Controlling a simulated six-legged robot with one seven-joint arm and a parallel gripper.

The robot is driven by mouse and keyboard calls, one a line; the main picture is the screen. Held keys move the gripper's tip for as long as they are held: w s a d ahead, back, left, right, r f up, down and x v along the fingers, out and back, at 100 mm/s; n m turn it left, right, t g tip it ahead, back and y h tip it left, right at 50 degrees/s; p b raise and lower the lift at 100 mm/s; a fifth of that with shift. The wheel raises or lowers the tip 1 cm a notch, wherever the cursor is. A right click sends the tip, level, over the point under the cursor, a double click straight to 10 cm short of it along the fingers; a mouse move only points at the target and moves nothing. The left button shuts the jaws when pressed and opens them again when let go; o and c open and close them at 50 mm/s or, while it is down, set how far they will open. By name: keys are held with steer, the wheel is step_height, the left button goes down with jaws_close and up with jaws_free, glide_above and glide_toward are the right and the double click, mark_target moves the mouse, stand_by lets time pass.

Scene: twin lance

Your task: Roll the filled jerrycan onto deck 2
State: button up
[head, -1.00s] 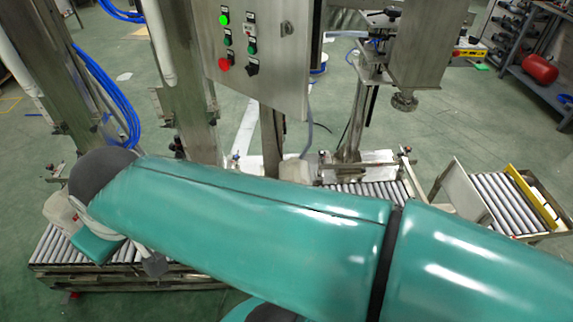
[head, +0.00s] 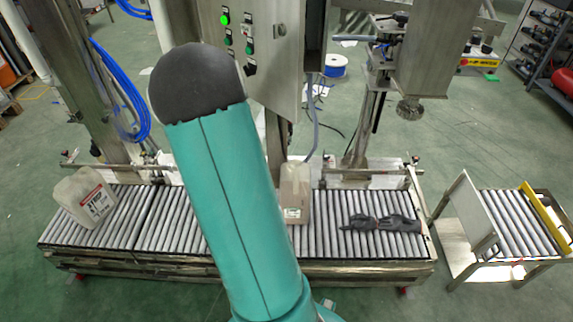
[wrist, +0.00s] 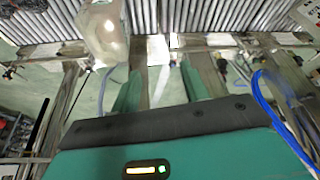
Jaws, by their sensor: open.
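A pale jerrycan (head: 83,197) with a red-and-white label leans tilted on the left end of the roller conveyor (head: 160,222). A second translucent jerrycan (head: 294,195) stands upright on the rollers near the middle, right of my arm. It also shows in the wrist view (wrist: 103,30), beyond and left of my fingers. My gripper (wrist: 160,82) is open, with nothing visible between its two green fingers. In the head view my arm hides it. No deck number is readable, and I cannot tell which jerrycan is filled.
A dark glove-like object (head: 385,222) lies on the rollers at right. A separate short roller cart (head: 510,222) with an upright plate stands right of the conveyor, across a gap. A control box (head: 250,45) and steel posts rise behind the conveyor. Blue hoses (head: 125,95) hang at left.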

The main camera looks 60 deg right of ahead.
mark_target(296, 176)
steer(key=s+d+f+m+g+h, duration=0.2)
steer(key=s+d+f+g, duration=0.1)
steer(key=s+d+f, duration=0.85)
steer(key=x, duration=0.5)
steer(key=w+x, duration=0.1)
steer(key=x, duration=0.8)
steer(key=shift+w+d+f, duration=0.1)
steer(key=shift+w+d, duration=0.2)
steer(key=shift+d, duration=0.1)
steer(key=shift+c, duration=0.5)
jaws_close()
steer(key=shift+w+d+r, duration=0.15)
steer(key=shift+d+r, duration=0.1)
steer(key=shift+r, duration=0.05)
